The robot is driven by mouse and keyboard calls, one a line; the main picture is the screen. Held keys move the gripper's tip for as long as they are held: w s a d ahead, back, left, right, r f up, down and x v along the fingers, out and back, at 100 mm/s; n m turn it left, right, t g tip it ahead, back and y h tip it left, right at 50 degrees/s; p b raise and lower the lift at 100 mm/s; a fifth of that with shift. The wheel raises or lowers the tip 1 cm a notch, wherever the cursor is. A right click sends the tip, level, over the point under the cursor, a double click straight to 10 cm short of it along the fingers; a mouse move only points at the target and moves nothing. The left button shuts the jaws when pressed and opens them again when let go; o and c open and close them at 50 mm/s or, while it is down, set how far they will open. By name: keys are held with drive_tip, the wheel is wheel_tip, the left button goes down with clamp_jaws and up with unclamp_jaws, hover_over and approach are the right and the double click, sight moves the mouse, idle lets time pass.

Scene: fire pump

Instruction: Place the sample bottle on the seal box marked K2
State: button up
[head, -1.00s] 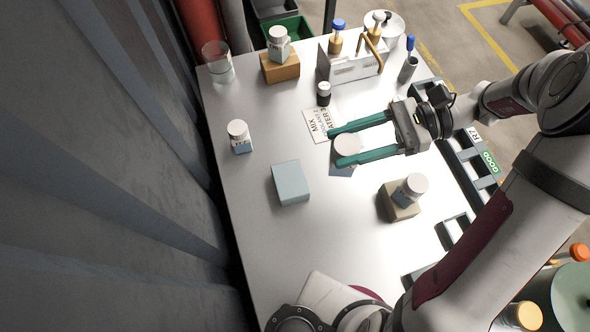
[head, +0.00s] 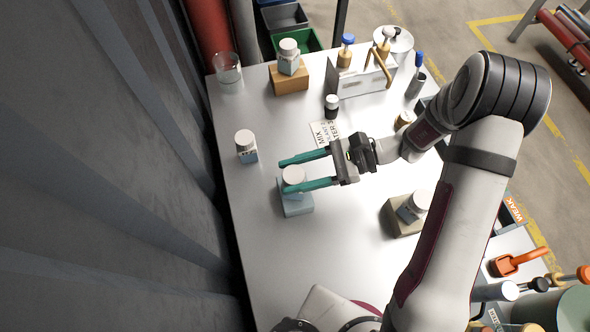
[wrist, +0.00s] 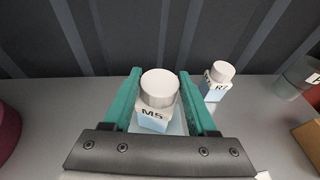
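A white-capped sample bottle marked M5 (wrist: 157,98) is between the teal fingers of my gripper (head: 307,174). The fingers appear closed on its two sides. In the head view the bottle (head: 293,176) is upright over a light-blue box (head: 299,209). I cannot tell whether its base touches the box top. Part of the box also shows pale blue under the bottle in the wrist view. I see no readable K2 mark; no box markings can be read. A tan box (head: 394,220) at the right and an orange box (head: 290,83) at the back each carry a similar bottle.
Another white-capped bottle (head: 246,146) stands on the table left of the light-blue box; it also shows in the wrist view (wrist: 217,82). A glass beaker (head: 228,72) and a rack (head: 362,77) stand at the back. The table front (head: 262,270) is clear.

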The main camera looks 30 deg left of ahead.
drive_tip(key=o, duration=0.3)
drive_tip(key=shift+o, duration=0.2)
drive_tip(key=shift+r, duration=0.2)
drive_tip(key=v, duration=1.2)
drive_tip(key=s+d+r+n+t+h, duration=0.2)
drive_tip(key=s+d+r+t+h, duration=0.2)
drive_tip(key=s, duration=0.4)
drive_tip(key=s+d+r+n+t+h, duration=0.3)
drive_tip(key=s+d+t+h, duration=0.1)
drive_tip(key=s+d, duration=0.4)
drive_tip(key=shift+s+r+t+h, duration=0.15)
drive_tip(key=shift+r+t+h, duration=0.2)
drive_tip(key=shift+h, duration=0.55)
